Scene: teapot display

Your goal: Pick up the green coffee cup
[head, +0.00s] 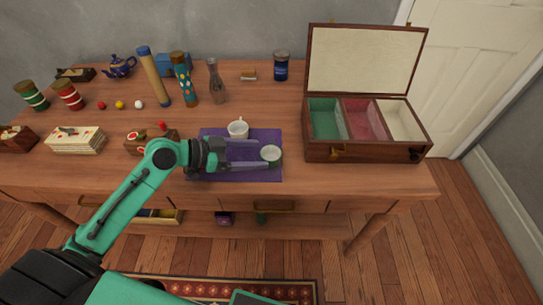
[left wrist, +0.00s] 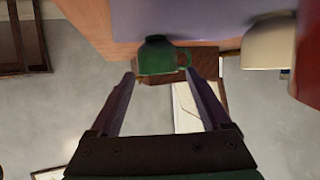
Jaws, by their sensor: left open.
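The green coffee cup (head: 275,160) stands upright near the right part of the purple mat (head: 215,174), its pale inside facing up. My left gripper (head: 260,154) is open and empty, low over the mat, with its fingers pointing right at the cup. In the left wrist view, the green cup (left wrist: 157,57) lies just beyond and between the spread fingertips (left wrist: 160,75), with its handle on the right. In the head view the lower finger partly covers the cup's front left side. I cannot tell whether the fingers touch it. My right gripper is not in view.
A white cup (head: 238,130) stands on the mat behind the left fingers; it also shows in the left wrist view (left wrist: 268,44). An open wooden box (head: 365,151) with coloured compartments stands to the right. Jars, tubes and a blue teapot (head: 119,67) stand at the back left.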

